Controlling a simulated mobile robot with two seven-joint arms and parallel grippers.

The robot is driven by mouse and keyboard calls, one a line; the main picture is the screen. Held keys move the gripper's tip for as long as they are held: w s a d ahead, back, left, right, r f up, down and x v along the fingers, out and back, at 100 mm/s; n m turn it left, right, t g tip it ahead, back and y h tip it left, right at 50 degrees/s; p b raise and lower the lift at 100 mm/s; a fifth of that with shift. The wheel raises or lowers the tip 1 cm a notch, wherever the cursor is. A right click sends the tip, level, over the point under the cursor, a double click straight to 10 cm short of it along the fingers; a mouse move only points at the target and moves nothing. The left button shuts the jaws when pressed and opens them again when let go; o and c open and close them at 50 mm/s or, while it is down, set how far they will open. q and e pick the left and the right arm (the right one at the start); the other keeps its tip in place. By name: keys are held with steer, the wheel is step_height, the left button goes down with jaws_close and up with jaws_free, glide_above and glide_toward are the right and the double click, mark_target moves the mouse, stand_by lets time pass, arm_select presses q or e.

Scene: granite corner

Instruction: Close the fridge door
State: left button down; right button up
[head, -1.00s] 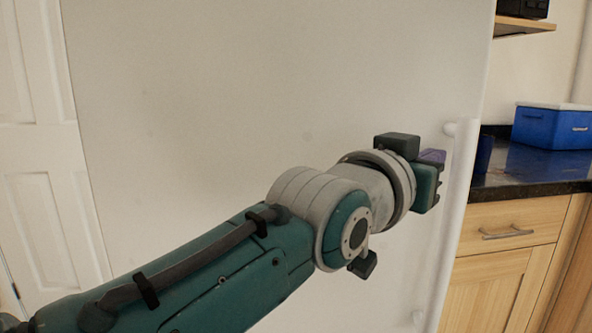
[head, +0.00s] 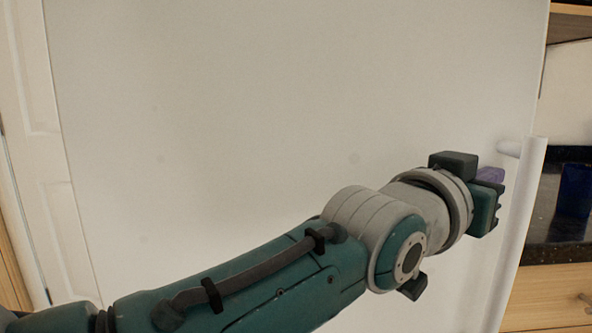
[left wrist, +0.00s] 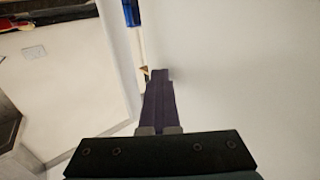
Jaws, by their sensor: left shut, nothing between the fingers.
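The fridge door (head: 250,110) is a large plain white panel filling most of the head view. Its long white handle (head: 521,220) runs down the right edge. My left arm reaches across in front of the door, and my left gripper (head: 492,178) is beside the handle, at its left. The gripper's purple fingers are mostly hidden behind its body. In the left wrist view the purple fingers (left wrist: 159,100) are together and empty, close to a white surface on the right. I cannot tell whether they touch the door. My right gripper is not in view.
A dark granite counter (head: 553,225) with a wooden drawer (head: 548,283) below stands right of the door. A dark blue object (head: 575,190) is on the counter. A white panelled door (head: 45,150) is at the far left.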

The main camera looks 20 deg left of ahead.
arm_select(q)
steer(key=shift+w+a+f, duration=0.2)
steer(key=shift+a+f, duration=0.2)
steer(key=shift+f, duration=0.1)
steer(key=s+a+r+n+g+y+p, duration=0.1)
steer(key=s+a+n+g+y+p, duration=0.2)
steer(key=s+a+p, duration=0.65)
steer(key=s+a+g+y+p, duration=0.35)
steer(key=s+a, duration=0.35)
steer(key=s, duration=0.6)
steer(key=s+a+r+n+g+y+p, duration=0.1)
steer(key=s+a+n+g+y+p, duration=0.15)
steer(key=s+a+g+p, duration=0.5)
steer(key=s+r+t+p, duration=0.1)
steer(key=s+r+p, duration=0.1)
steer(key=r+p, duration=1.6)
steer(key=s+r+t+p, duration=0.1)
steer(key=s+r+p, duration=0.1)
steer(key=r+p, duration=1.6)
steer(key=shift+s+a+r+m+t+y+p, duration=0.2)
steer(key=shift+a+r+m+t+y+p, duration=0.1)
steer(key=shift+r+m+p, duration=0.25)
